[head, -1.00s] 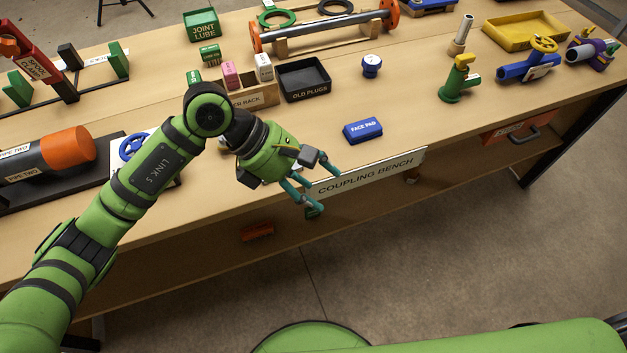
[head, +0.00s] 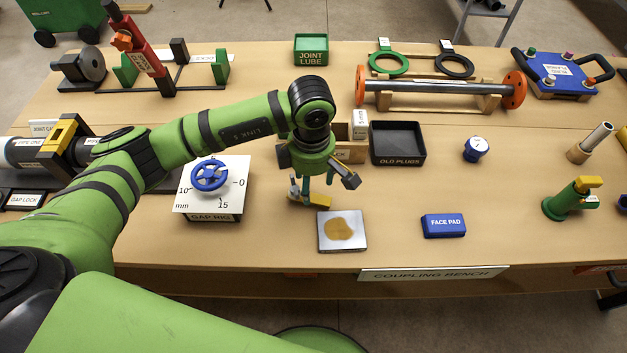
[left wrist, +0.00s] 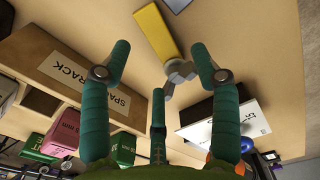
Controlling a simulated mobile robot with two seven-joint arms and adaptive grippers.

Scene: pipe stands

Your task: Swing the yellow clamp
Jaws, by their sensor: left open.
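A second yellow piece (head: 318,201), a short bar with a grey end, lies on the bench under my left gripper (head: 318,186). In the left wrist view this yellow bar (left wrist: 157,34) lies just beyond the fingertips (left wrist: 158,66), its grey end between them. I cannot tell which yellow piece is the clamp named. The left gripper is open, empty and above the bench. My right gripper is not in view.
A stained square plate (head: 342,231) lies right of the gripper, and a blue face pad (head: 443,226) beyond it. The gap rig (head: 212,188) with a blue handwheel stands left. A wooden rack (head: 348,150) and a black old-plugs tray (head: 397,143) are behind.

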